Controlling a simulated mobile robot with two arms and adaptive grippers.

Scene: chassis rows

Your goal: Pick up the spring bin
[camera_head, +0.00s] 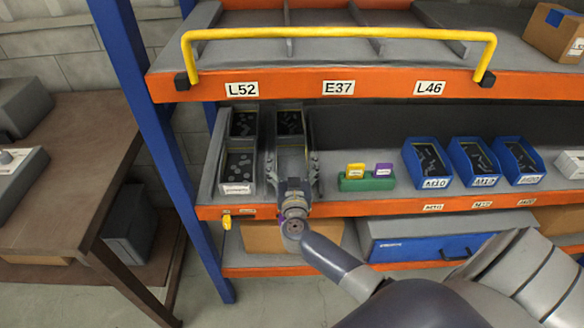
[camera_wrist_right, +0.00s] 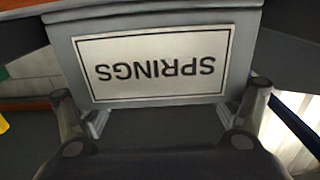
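The spring bin (camera_head: 290,139) is a grey open bin with dark contents, on the middle shelf at the left, right of another grey bin. My right gripper (camera_head: 293,162) is at its front, with one finger toward each side. In the right wrist view the bin's front (camera_wrist_right: 240,50) fills the upper middle, with an upside-down label reading SPRINGS. The right gripper's fingers (camera_wrist_right: 161,95) stand spread apart at the two sides of this front. I cannot tell whether they touch it. In the head view my right gripper hides the bin's front and label. My left gripper is not in view.
The neighbouring grey bin (camera_head: 238,174) stands close on the left. A green holder (camera_head: 367,184) with yellow and purple cards is to the right, then blue bins (camera_head: 427,163). The shelf above (camera_head: 325,83) has an orange edge and yellow rail (camera_head: 340,32). A blue post (camera_head: 160,130) stands left.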

